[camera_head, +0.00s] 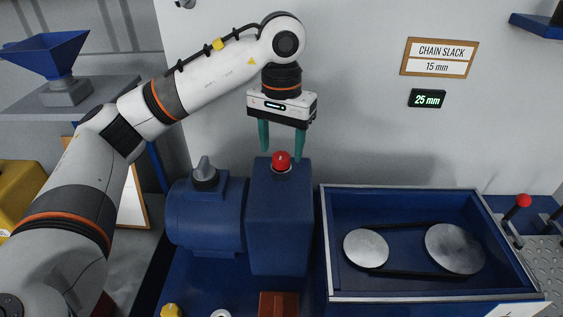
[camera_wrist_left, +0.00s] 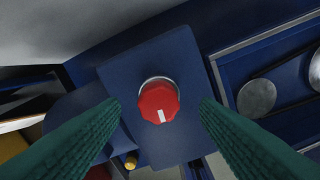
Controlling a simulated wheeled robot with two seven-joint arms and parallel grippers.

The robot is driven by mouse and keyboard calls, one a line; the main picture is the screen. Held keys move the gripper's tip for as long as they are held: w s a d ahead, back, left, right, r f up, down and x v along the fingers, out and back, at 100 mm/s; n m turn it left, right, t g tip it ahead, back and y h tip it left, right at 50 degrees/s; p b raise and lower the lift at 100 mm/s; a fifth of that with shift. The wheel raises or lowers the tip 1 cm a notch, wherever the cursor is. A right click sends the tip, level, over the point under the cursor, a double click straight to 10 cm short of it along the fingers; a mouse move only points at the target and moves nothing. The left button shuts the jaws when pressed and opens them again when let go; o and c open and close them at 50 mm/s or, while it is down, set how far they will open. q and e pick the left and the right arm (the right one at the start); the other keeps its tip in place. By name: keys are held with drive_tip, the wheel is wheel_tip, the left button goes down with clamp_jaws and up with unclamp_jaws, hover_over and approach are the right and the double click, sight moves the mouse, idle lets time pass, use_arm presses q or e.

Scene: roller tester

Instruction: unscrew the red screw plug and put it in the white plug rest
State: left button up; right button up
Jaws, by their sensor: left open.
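The red screw plug (camera_head: 281,162) sits on top of a tall blue housing (camera_head: 279,225). The plug also shows in the left wrist view (camera_wrist_left: 158,101), faceted, with a white mark on its face and a pale collar around it. My left gripper (camera_head: 281,154) points down just above the plug, its green fingers open on either side. In the wrist view the plug lies between the fingers with clear gaps, and neither finger touches it. A white ring (camera_head: 220,313), perhaps the plug rest, is cut off by the bottom edge of the head view. My right gripper is not in view.
A blue motor (camera_head: 206,214) with a grey knob adjoins the housing. At right, an open blue tray (camera_head: 408,297) holds two pulleys and a chain. A yellow knob (camera_head: 170,311) and a brown block (camera_head: 278,305) are in front. A display (camera_head: 427,99) reads 25 mm.

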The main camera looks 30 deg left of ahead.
sight(281, 164)
use_arm(q)
drive_tip(key=m, duration=0.7)
drive_tip(key=shift+m, duration=0.4)
drive_tip(key=shift+f+b, duration=0.1)
drive_tip(key=shift+b, duration=0.2)
drive_tip(key=shift+f+b, duration=0.95)
drive_tip(key=shift+f, duration=0.25)
drive_tip(key=shift+r, duration=0.1)
drive_tip(key=shift+c, duration=0.7)
clamp_jaws()
